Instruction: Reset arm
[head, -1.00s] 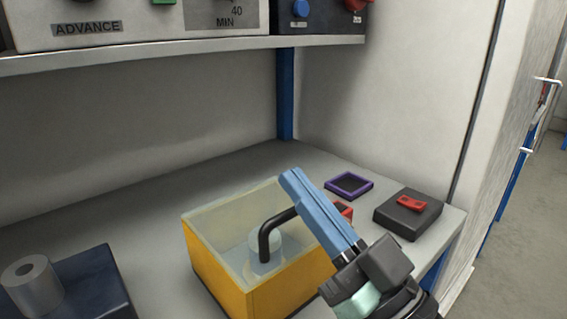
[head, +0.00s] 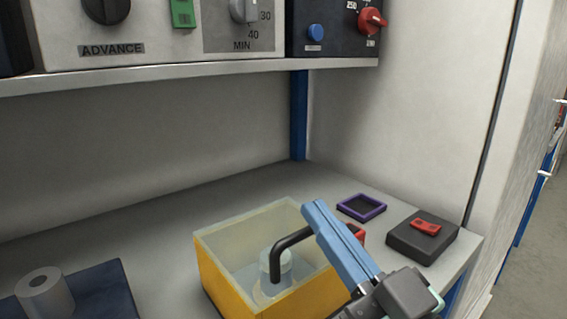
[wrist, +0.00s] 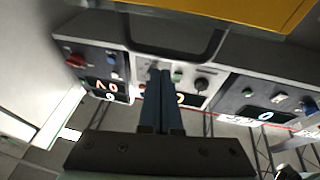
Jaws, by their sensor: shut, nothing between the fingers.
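My gripper (head: 312,205) has two long blue fingers closed together, with nothing between them. In the head view it stands above the right side of a yellow open box (head: 228,284), tilted with its tips up and to the left. A black bent handle (head: 292,240) rises from the box and runs behind the fingers. In the wrist view the shut fingers (wrist: 160,72) point toward the shelf panels, and a yellow surface (wrist: 240,10) crosses the top.
A dark box with a red piece (head: 420,240) and a purple-edged frame (head: 361,207) lie right on the bench. A grey roll (head: 45,292) is at left. A shelf (head: 190,75) with control panels hangs above. The back bench is clear.

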